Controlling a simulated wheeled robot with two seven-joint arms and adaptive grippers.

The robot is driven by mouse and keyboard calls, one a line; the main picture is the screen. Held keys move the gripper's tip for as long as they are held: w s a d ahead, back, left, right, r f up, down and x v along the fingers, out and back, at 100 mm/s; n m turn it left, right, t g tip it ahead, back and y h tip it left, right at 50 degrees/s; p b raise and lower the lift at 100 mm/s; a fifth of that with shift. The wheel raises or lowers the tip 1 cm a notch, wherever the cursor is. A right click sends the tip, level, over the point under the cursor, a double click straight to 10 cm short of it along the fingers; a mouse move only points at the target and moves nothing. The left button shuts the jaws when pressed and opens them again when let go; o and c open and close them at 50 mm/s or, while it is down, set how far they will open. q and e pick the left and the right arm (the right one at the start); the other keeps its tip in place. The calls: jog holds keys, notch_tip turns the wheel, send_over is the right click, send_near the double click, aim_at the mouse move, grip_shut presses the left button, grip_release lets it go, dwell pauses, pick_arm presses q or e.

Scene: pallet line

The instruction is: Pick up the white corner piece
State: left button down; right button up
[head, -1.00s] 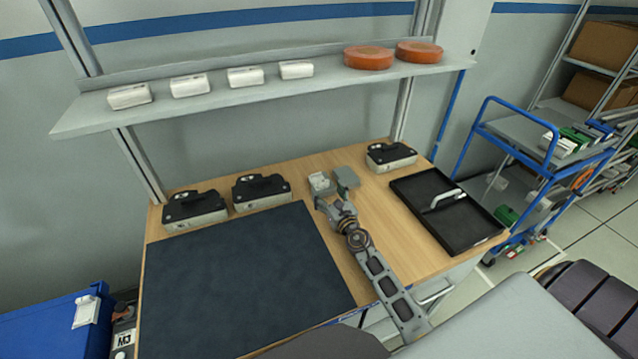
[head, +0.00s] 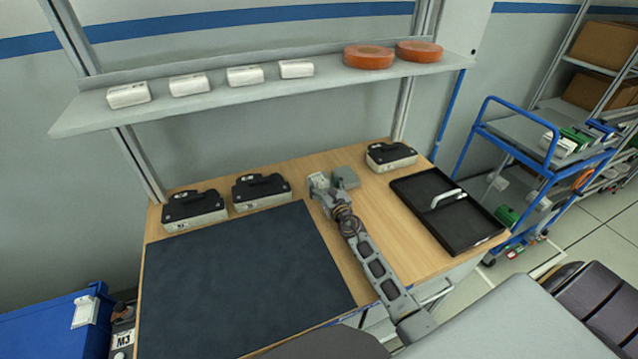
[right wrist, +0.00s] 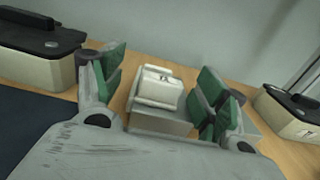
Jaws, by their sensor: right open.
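The white corner piece (right wrist: 159,88) sits in a small grey holder (right wrist: 158,120) on the wooden bench, seen in the right wrist view. My right gripper (right wrist: 160,84) is open, with its green-padded fingers on either side of the piece and gaps on both sides. In the head view, my right gripper (head: 320,183) is at the back middle of the bench and hides most of the piece and holder. My left gripper is not in view.
A grey block (head: 346,177) stands just right of the gripper. Black-topped boxes (head: 262,191) (head: 391,157) line the bench's back. A dark mat (head: 240,280) lies left; a black tray (head: 447,212) with a light handle lies right. A shelf (head: 250,93) hangs above.

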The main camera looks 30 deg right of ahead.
jog(key=shift+c, duration=0.5)
jog(key=c, duration=1)
jog(key=shift+r, duration=0.1)
jog(key=shift+r+p, duration=2.85)
jog(key=shift+r, duration=0.8)
jog(key=shift+r+p, duration=0.8)
jog(key=shift+r, duration=0.45)
jog(key=shift+s+f, duration=0.1)
